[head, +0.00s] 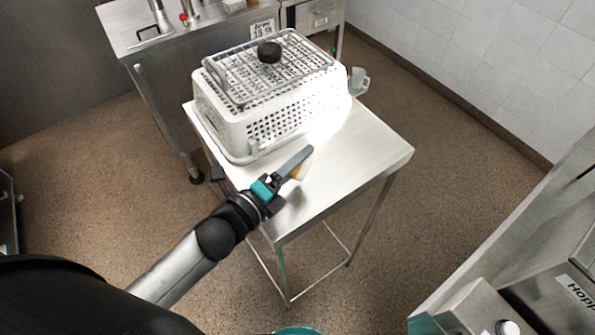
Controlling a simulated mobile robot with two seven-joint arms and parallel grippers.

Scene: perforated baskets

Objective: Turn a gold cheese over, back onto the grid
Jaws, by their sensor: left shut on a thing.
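My left gripper (300,163) reaches in from the lower left over the front of the steel table. It is shut on a small gold piece, likely the gold cheese (298,172), mostly hidden by the grey finger. The cheese is held beside the basket, away from the grid; whether it touches the table I cannot tell. The wire grid (235,87) lies on top of the white perforated basket (225,130). A dark brown round piece (269,52) sits on the grid toward its back. My right gripper is not in view.
The steel table (365,150) has free room right of and in front of the basket. A clear jug (358,80) stands behind the basket at the right. A steel counter (190,47) is behind. A machine (560,275) stands at lower right.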

